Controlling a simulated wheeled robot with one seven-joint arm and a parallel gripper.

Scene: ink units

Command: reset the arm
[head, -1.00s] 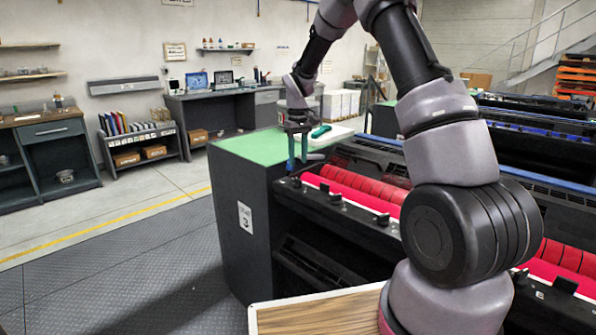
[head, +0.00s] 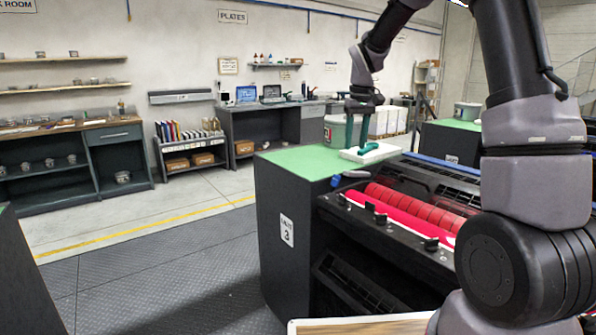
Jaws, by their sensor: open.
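My gripper (head: 357,143) hangs at the end of my arm, fingers pointing down, over the green-topped cabinet of unit 3 (head: 300,161). Its two teal fingers are apart, with nothing seen between them. Behind or just below the fingertips is a white tray (head: 394,150) with a dark green tool (head: 368,149) on it; I cannot tell the exact gap. My arm rises from the lower right and bends over the press.
The press with red rollers (head: 415,208) stands right of the cabinet, under my arm. A blue-handled item (head: 350,176) lies at the cabinet's right front edge. Open dark floor (head: 170,270) is at left. Shelves and a desk (head: 268,122) line the back wall.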

